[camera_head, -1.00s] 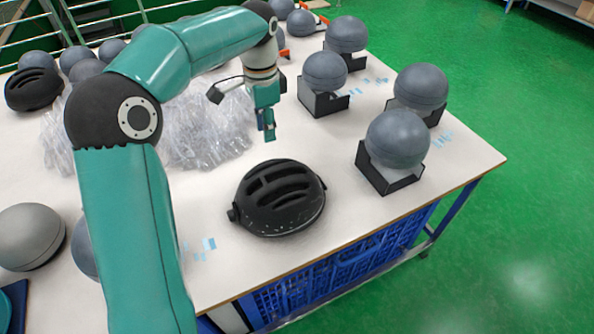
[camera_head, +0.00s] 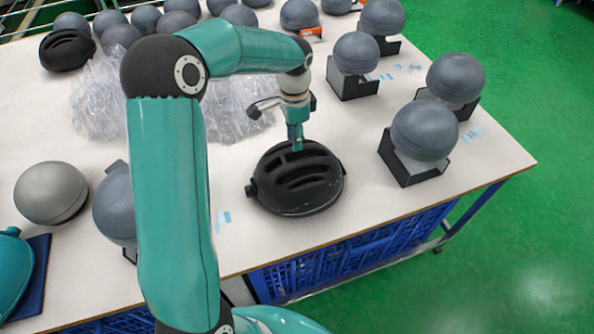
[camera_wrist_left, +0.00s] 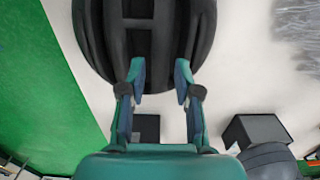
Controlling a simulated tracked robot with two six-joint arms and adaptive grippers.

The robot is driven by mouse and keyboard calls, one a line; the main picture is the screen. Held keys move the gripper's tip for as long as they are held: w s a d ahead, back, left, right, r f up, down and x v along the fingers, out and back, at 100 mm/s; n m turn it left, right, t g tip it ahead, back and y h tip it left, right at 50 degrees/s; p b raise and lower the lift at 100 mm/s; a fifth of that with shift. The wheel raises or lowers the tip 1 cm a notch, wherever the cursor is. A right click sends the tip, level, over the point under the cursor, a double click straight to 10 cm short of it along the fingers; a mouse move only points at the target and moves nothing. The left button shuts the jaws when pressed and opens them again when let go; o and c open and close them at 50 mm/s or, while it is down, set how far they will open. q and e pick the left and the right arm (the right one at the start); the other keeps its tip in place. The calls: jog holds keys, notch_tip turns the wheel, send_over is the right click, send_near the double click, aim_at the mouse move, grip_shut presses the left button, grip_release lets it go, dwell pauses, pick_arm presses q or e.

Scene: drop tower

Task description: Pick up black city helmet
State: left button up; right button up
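The black city helmet (camera_head: 297,180) with long vent slots sits on the white table near its front edge. In the left wrist view the helmet (camera_wrist_left: 145,40) fills the upper middle. My left gripper (camera_head: 296,143) points down at the helmet's far rim. In the left wrist view its two fingers (camera_wrist_left: 159,85) are spread apart, with the helmet's edge lying between or just under the tips. I cannot tell whether they touch it. The helmet's underside is hidden. My right gripper is not in view.
Grey head forms on black stands (camera_head: 425,131) line the right side. Clear plastic wrap (camera_head: 100,105) and a second black helmet (camera_head: 66,50) lie at the back left. A teal helmet (camera_head: 12,270) is at the left edge. Bare table surrounds the helmet's front.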

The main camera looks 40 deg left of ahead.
pick_arm(q)
jog(key=f, duration=0.2)
jog(key=f+p, duration=0.1)
jog(key=f, duration=0.1)
jog(key=shift+s+a+f, duration=0.1)
jog(key=shift+s+a, duration=0.05)
jog(key=shift+s, duration=0.1)
jog(key=shift+w+f, duration=0.1)
jog(key=shift+f, duration=0.35)
grip_shut()
